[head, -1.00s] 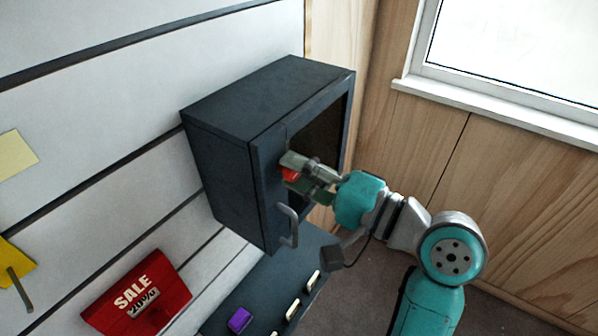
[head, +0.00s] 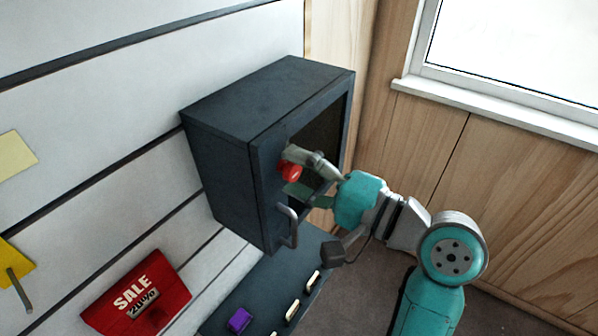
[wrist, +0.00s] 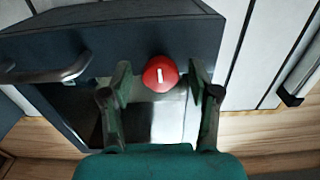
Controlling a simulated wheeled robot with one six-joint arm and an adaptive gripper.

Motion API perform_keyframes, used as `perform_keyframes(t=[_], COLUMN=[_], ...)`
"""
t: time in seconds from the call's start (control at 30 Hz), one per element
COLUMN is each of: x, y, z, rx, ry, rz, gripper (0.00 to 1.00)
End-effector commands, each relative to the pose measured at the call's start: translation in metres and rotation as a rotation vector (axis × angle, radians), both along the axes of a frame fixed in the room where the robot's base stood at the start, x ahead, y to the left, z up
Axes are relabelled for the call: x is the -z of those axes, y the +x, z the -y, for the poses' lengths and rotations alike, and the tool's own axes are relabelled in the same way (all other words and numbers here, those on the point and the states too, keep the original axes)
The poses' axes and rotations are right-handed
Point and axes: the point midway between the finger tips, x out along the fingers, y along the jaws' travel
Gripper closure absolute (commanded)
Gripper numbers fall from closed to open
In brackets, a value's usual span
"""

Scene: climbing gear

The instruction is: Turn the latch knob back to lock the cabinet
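The dark cabinet (head: 222,150) is mounted on the white slatted wall, and its door with a dark window looks closed. The red latch knob (head: 291,172) sits on the door front above the grey handle (head: 288,227). In the wrist view the knob (wrist: 160,74) shows a white mark that runs nearly upright in the picture. My gripper (head: 294,172) is at the knob. In the wrist view its two fingers (wrist: 164,82) are spread, one on each side of the knob, with visible gaps. Nothing is held.
A dark shelf (head: 262,292) below the cabinet carries a purple block (head: 239,320) and several cream pieces. A red sale sign (head: 136,293) hangs at lower left. A wooden wall and window (head: 510,50) are on the right.

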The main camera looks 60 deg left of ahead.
Motion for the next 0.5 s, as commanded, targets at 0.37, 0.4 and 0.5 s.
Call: perform_keyframes(t=[0.37,0.4,0.5], x=[0.000,0.000,0.000], y=[0.007,0.010,0.018], z=[0.015,0.021,0.039], rx=[0.002,0.003,0.005], ry=[0.001,0.000,0.001], rz=[0.000,0.001,0.001], gripper=[0.39,0.39,0.39])
